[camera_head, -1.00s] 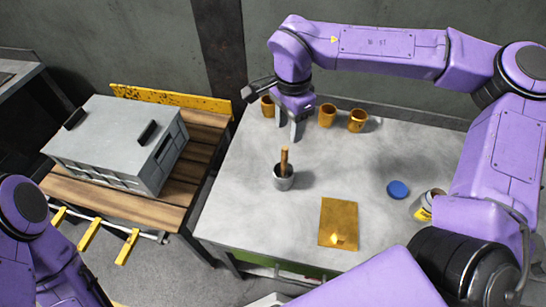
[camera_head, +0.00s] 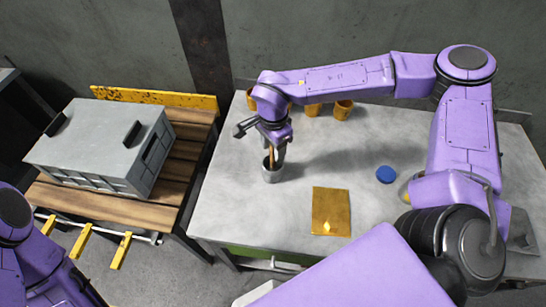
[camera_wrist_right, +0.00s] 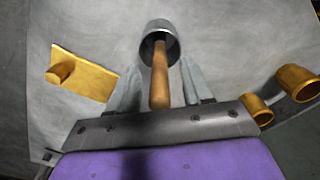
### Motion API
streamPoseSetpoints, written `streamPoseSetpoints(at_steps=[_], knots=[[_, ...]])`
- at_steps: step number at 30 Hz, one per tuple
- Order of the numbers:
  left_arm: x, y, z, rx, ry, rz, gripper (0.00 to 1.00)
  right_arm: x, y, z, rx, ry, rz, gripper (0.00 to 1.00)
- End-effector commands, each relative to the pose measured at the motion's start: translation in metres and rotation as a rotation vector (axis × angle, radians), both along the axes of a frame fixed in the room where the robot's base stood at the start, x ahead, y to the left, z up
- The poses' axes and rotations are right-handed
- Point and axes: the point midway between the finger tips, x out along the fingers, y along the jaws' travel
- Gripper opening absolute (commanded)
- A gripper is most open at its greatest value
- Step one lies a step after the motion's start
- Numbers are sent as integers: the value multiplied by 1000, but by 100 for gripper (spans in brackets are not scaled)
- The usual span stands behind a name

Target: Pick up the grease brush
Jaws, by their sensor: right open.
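The grease brush shows as a wooden handle (camera_wrist_right: 160,78) standing up out of a small grey metal pot (camera_head: 272,174) on the grey table. The pot's rim and side also show in the right wrist view (camera_wrist_right: 158,30), and the brush's lower end is hidden inside the pot. My right gripper (camera_head: 272,156) is just above the pot. In the right wrist view its two fingers (camera_wrist_right: 160,85) are apart, one on each side of the handle, and the gripper is open. My left gripper is out of view; only part of my left arm shows.
Several orange-brown cups (camera_head: 343,109) stand along the table's back edge. A brass-coloured plate (camera_head: 331,205) lies in front, with a blue disc (camera_head: 386,174) to its right. A grey box (camera_head: 105,145) sits on a wooden bench (camera_head: 105,203) at left.

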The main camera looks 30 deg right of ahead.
Motion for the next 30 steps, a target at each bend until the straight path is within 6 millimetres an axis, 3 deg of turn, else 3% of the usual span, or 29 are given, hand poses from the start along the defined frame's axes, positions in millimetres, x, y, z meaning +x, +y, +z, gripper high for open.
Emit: streamPoseSetpoints(at_steps=[3, 4, 8, 19, 30], knots=[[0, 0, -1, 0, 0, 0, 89, 0, 0, 0, 0, 0, 0, 50], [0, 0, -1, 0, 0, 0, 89, 0, 0, 0, 0, 0, 0, 43], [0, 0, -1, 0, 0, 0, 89, 0, 0, 0, 0, 0, 1, 1], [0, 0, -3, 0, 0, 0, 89, 1, 0, 7, 1, -4, 1, 0], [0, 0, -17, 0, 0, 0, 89, 1, 0, 87, 0, -6, 1, 0]])
